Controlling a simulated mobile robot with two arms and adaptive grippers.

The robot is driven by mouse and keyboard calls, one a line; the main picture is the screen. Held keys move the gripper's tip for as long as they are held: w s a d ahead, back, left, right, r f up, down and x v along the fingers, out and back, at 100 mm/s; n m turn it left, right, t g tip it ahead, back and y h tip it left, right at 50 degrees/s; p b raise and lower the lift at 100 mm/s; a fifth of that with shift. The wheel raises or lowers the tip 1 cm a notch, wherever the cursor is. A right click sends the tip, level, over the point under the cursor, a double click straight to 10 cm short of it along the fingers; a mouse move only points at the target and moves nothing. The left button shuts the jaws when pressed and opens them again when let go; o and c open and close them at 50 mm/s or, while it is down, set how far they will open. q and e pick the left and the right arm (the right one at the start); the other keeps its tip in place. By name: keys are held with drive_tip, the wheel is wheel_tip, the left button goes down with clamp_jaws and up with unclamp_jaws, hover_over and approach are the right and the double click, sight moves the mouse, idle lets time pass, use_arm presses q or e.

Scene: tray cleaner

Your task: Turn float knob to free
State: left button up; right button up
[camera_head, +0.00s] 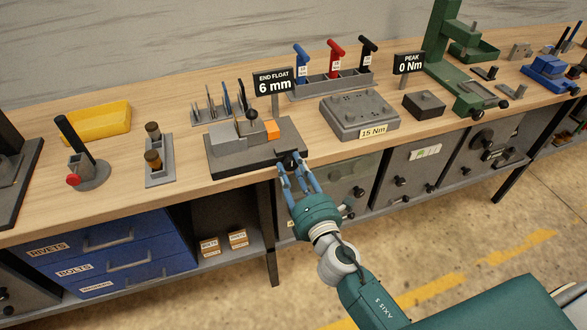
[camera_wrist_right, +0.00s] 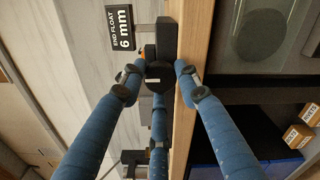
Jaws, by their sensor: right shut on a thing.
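The float knob (camera_head: 291,160) is small and black and sits at the front right of a dark grey fixture (camera_head: 232,164) on the bench. The fixture carries an orange block (camera_head: 271,129) and a black ball-topped lever. A sign (camera_head: 273,82) behind it reads "END FLOAT 6 mm". My right gripper (camera_head: 290,168) reaches in from the front, its blue fingers shut on the knob. In the right wrist view the black knob (camera_wrist_right: 159,76) lies between the fingertips (camera_wrist_right: 158,72), with a pale mark on its face. My left gripper is out of view.
To the right stand a grey block marked "15 Nm" (camera_head: 360,118), a black box (camera_head: 424,105) and a green press (camera_head: 450,70). To the left are a post with brown knobs (camera_head: 158,170), a stand with a red knob (camera_head: 88,172) and a yellow bin (camera_head: 97,121).

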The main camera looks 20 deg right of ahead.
drive_tip(key=o, duration=1.1)
drive_tip(key=shift+o, duration=0.2)
drive_tip(key=s, duration=1.2)
drive_tip(key=shift+d, duration=0.15)
drive_tip(key=shift+f, duration=0.1)
